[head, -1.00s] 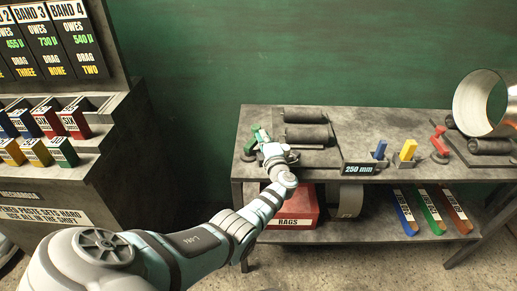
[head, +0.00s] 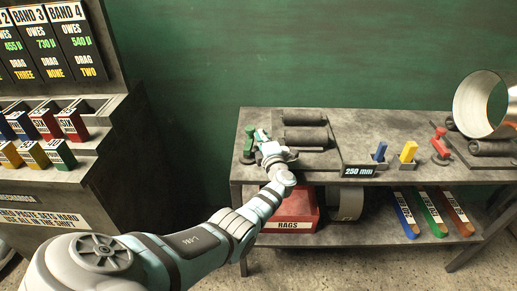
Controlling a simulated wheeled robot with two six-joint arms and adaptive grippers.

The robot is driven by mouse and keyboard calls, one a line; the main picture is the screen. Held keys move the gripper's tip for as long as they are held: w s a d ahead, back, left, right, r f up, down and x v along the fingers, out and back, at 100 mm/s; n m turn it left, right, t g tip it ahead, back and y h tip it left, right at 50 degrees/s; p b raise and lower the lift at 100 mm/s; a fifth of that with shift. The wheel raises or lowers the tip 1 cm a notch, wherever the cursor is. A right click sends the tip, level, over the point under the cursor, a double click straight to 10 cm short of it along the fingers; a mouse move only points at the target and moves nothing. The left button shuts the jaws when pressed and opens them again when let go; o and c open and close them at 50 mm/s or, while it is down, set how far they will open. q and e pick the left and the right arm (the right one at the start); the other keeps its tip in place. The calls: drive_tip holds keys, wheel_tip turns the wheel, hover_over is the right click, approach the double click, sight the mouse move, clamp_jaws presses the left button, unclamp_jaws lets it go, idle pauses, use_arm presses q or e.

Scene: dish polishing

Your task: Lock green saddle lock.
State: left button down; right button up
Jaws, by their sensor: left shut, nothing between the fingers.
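The green saddle lock (head: 249,141) stands at the left end of the workbench, its lever upright on a small grey base. My left gripper (head: 262,134) is shut and empty just to the right of the lever. I cannot tell whether it touches the lever. The gripper and wrist hide part of the bench beside the lock. My right gripper is not in view.
Dark rollers (head: 305,137) lie right of the gripper. A metal cylinder (head: 482,103) is at the right. A red rags box (head: 291,211) sits on the lower shelf.

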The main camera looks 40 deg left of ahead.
use_arm(q)
drive_tip(key=v, duration=1.2)
